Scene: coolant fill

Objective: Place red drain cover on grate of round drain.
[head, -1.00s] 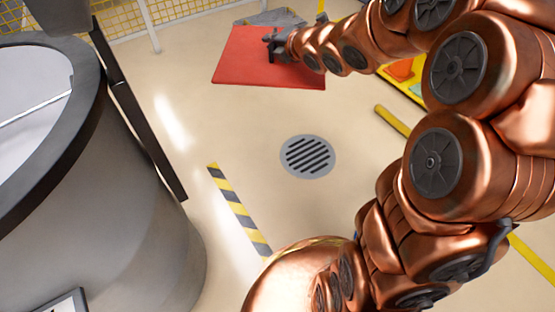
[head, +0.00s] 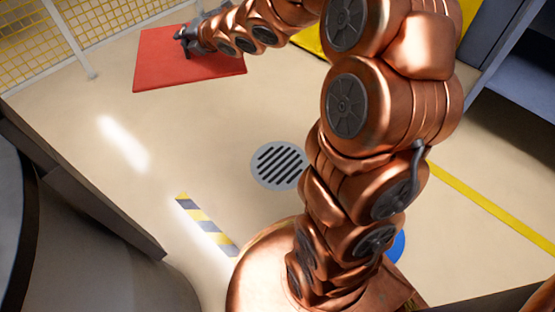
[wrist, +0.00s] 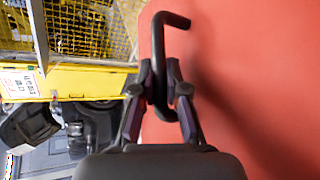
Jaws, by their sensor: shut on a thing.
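The red drain cover (head: 165,62) is a flat red plate at the upper left of the head view. In the wrist view the red cover (wrist: 260,80) fills the right side. My gripper (head: 187,42) is over the cover's upper middle. In the wrist view my gripper (wrist: 159,92) is shut on the cover's dark bent handle (wrist: 158,48). I cannot tell whether the cover touches the floor. The round drain (head: 279,166) has a grey rim and dark slotted grate. It lies uncovered on the floor, below and right of the cover; my arm is close to its right edge.
A large grey vessel (head: 95,265) stands at the lower left. A yellow mesh fence (head: 100,18) runs along the upper left. A striped yellow-and-black floor strip (head: 207,225) lies left of the drain. The floor between cover and drain is clear. Grey shelving (head: 515,75) is at the upper right.

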